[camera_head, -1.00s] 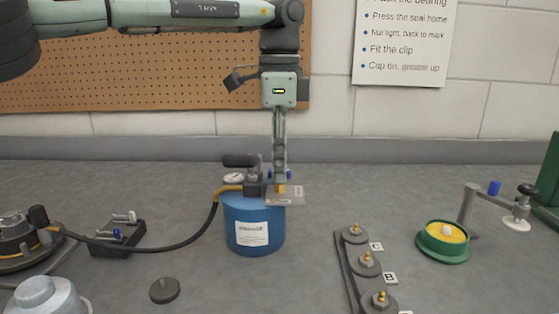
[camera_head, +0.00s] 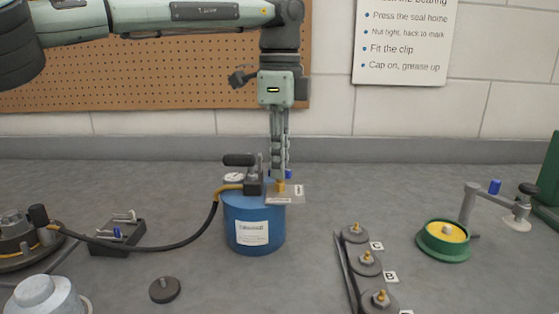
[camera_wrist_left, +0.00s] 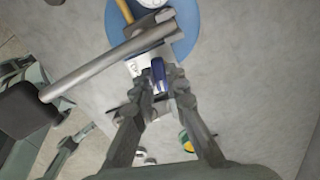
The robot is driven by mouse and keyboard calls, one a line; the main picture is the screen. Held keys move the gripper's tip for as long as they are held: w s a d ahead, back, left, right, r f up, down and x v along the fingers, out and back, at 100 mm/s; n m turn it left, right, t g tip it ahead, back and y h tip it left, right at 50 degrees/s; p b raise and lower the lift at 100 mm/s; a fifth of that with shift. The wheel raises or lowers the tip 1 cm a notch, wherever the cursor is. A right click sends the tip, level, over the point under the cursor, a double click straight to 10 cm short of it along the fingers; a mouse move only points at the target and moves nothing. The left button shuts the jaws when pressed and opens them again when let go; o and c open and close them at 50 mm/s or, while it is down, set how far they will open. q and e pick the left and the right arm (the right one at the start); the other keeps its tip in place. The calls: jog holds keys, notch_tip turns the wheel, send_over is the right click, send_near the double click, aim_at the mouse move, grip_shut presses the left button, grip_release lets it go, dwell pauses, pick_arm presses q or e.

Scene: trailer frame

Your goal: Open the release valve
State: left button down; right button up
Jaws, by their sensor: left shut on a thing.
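The release valve is a brass-coloured fitting (camera_head: 281,187) with a blue handle (camera_head: 288,174), on the right side of the lid of a blue drum (camera_head: 238,208). A pale tag plate (camera_head: 294,195) lies beside it. My left gripper (camera_head: 280,173) points straight down over the valve and is shut on the blue handle. In the left wrist view the blue handle (camera_wrist_left: 158,75) lies between the fingertips (camera_wrist_left: 158,68), in front of the drum's blue rim (camera_wrist_left: 183,42). The fingers hide part of the valve. My right gripper is not in view.
A pump lever (camera_head: 239,160) and a gauge (camera_head: 233,178) stand on the drum close to the gripper's left. A black hose (camera_head: 150,247) runs left to a hub.

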pick_arm(q)
jog(key=m, duration=0.4)
jog(key=shift+m, duration=0.3)
jog(key=m, duration=0.3)
jog(key=shift+m, duration=0.3)
jog(key=m, duration=0.3)
jog(key=shift+m, duration=2.1)
jog(key=c, duration=1.5)
grip_release()
jog(key=shift+c, duration=0.2)
notch_tip(320, 180, up, 12)
